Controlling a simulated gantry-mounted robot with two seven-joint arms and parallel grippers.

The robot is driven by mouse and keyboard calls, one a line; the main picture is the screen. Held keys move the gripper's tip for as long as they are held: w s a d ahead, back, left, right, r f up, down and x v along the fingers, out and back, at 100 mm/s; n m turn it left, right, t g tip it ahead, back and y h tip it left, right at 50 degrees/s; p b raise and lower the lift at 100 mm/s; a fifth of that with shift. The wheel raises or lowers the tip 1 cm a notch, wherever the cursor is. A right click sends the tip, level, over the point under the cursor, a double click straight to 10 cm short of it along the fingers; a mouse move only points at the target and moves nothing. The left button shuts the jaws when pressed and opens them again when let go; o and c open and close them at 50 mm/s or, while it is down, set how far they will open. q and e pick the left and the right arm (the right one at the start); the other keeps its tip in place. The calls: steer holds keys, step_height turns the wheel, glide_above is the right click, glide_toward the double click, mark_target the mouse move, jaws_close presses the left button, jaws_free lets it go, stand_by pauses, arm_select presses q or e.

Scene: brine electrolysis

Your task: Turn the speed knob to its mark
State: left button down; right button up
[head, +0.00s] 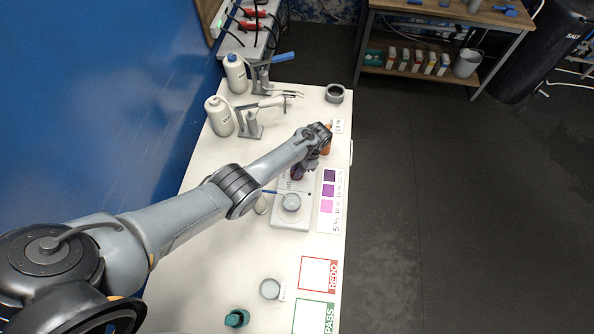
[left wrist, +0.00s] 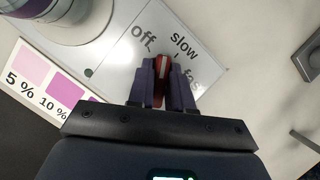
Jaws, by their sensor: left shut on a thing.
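The speed knob (left wrist: 163,64) is red with a pale line along its top. It sits on the white stirrer's panel (left wrist: 118,72), beside the words "Off", "slow" and a partly covered "fas…". My left gripper (left wrist: 163,80) is shut on the knob, one dark purple finger on each side. The pale line points roughly up in the left wrist view, between "Off" and "slow". In the head view the stirrer (head: 292,222) stands on the bench; my left gripper (head: 298,172) is at its far end and hides the knob. My right gripper is not in view.
A glass vessel (head: 291,202) stands on the stirrer, close to my left gripper. A purple colour chart (head: 328,205) lies to its right. Two white bottles (head: 236,75) (head: 219,117) stand at the back left. REDO (head: 316,273) and PASS (head: 314,315) cards lie in front.

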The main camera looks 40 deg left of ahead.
arm_select(q)
steer(key=n+h, duration=0.2)
steer(key=n, duration=0.3)
steer(key=shift+n+b, duration=0.3)
stand_by(0.4)
steer(key=c, duration=1.1)
jaws_free()
steer(key=p+v, duration=0.1)
steer(key=v, duration=0.9)
steer(key=shift+w+a+r, duration=0.15)
steer(key=shift+w+r, duration=0.1)
steer(key=shift+r, duration=0.1)
